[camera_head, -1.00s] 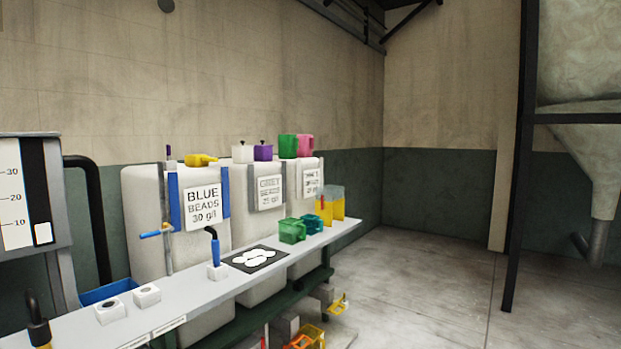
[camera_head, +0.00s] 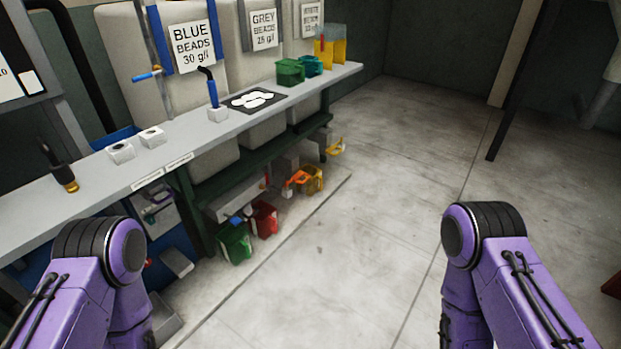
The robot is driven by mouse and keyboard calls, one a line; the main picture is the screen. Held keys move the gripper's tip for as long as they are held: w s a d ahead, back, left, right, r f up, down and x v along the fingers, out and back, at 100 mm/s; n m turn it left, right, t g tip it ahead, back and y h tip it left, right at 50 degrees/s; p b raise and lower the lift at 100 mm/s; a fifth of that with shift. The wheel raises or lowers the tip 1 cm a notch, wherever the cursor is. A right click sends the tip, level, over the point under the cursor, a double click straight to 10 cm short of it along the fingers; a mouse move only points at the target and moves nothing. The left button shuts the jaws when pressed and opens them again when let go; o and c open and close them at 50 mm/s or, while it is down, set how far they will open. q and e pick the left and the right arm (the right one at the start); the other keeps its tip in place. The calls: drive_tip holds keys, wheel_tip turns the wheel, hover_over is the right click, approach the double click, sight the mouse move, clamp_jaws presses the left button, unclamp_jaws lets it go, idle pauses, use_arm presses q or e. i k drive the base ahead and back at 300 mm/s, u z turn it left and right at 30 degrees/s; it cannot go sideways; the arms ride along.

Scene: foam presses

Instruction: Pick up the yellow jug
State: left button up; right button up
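A yellow jug (camera_head: 313,179) stands low beneath the bench, near the floor, with an orange handle-like part (camera_head: 296,179) at its left. A smaller yellow item (camera_head: 335,148) is behind it; its exact shape is too small to tell. A yellow-orange container (camera_head: 332,50) stands at the far end of the bench top. My purple arms come in at the bottom left and bottom right, well short of these things. Neither gripper shows.
A green jug (camera_head: 235,243) and a red jug (camera_head: 263,219) are low beside the bench (camera_head: 205,132). The floor (camera_head: 350,230) to the right is clear.

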sight(314, 184)
drive_tip(key=z, duration=0.5)
drive_tip(key=i, duration=0.65)
drive_tip(key=z, duration=0.75)
drive_tip(key=i, duration=1.75)
drive_tip(key=u, duration=1.05)
drive_tip(key=i, duration=0.35)
drive_tip(key=u, duration=0.2)
